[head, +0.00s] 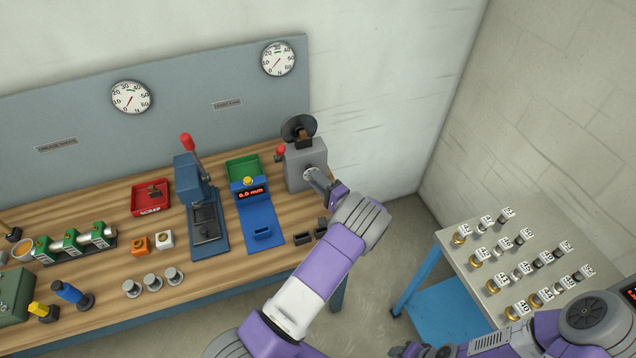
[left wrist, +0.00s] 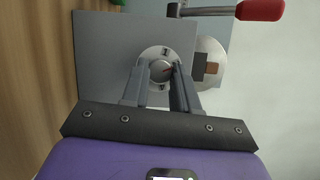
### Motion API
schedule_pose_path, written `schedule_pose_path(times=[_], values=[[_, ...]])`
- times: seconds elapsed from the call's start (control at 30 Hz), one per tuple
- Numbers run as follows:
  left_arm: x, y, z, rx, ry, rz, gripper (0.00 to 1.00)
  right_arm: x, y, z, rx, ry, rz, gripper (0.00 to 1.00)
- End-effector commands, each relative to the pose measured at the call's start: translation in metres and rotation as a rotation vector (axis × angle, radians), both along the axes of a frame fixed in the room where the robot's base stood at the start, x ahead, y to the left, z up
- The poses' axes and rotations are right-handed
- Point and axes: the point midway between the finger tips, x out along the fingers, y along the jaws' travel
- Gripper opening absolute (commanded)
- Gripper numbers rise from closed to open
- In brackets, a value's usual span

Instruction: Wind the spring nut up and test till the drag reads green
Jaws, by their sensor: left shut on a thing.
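My right gripper (head: 422,350) is partly in view at the bottom.
A blue stand with a display (head: 251,192) and a red-handled press (head: 203,215) are left of the box. Dark blocks (head: 303,239) lie at the bench's front edge. A side table (head: 475,279) at right holds rows of labelled parts. Open floor lies between.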

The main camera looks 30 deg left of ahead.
Motion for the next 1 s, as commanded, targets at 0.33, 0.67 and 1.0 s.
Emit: schedule_pose_path(times=[0.33, 0.67, 1.0], values=[[0.001, 0.000, 0.001, 0.003, 0.001, -0.003, 0.00, 0.000, 0.000, 0.000, 0.000, 0.000, 0.000, 0.52], [0.000, 0.000, 0.000, 0.002, 0.000, -0.002, 0.54, 0.000, 0.000, 0.000, 0.000, 0.000, 0.000, 0.52], [-0.007, -0.025, -0.001, 0.001, 0.002, -0.005, 0.54, 0.000, 0.000, -0.002, 0.000, 0.000, 0.000, 0.52]])
